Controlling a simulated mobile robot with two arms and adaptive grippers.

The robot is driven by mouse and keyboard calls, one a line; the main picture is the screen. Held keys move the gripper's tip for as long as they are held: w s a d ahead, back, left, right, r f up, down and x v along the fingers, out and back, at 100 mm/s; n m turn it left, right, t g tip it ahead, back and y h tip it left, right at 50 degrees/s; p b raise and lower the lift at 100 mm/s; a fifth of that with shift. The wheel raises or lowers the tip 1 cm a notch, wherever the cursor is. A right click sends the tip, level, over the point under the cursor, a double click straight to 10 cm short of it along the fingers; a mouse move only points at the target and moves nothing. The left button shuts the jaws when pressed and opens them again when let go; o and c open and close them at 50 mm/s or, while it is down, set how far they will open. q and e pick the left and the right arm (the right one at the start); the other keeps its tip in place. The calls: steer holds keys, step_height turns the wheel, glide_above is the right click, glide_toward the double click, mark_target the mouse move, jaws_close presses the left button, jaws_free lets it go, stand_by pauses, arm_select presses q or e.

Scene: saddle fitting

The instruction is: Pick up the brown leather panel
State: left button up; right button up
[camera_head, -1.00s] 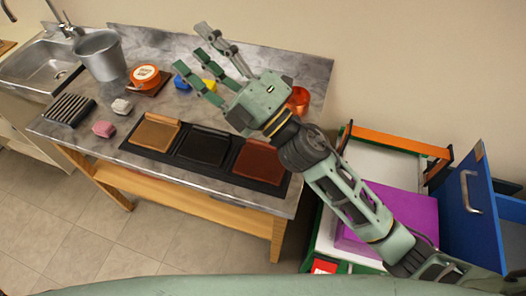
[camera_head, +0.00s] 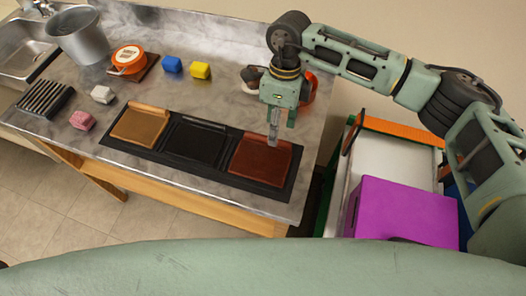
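A black tray (camera_head: 222,176) on the grey worktop holds three panels in a row. The reddish-brown leather panel (camera_head: 262,159) lies flat in the right-hand slot. A black panel (camera_head: 194,145) is in the middle slot and a tan panel (camera_head: 139,124) in the left one. My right gripper (camera_head: 280,138) points down, with its fingertips over the far edge of the brown panel. The fingers are seen nearly edge-on, so their opening and any contact with the panel cannot be made out. My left gripper is not in view.
An orange round tin (camera_head: 128,58), a blue block (camera_head: 172,64), a yellow block (camera_head: 200,70), a pink block (camera_head: 82,120) and a white block (camera_head: 102,94) stand on the worktop. A metal bucket (camera_head: 82,38) is at the left. A purple box (camera_head: 402,211) is right of the table.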

mark_target(262, 157)
steer(key=f+p, duration=0.1)
steer(key=f, duration=0.2)
steer(key=f+p, duration=0.1)
steer(key=shift+s+d+f+p, duration=0.15)
steer(key=shift+s+f+p, duration=0.1)
steer(key=shift+f+p, duration=0.05)
steer(key=shift+s+f, duration=0.1)
steer(key=shift+f, duration=0.45)
steer(key=c, duration=1.3)
steer(key=shift+f, duration=0.1)
jaws_close()
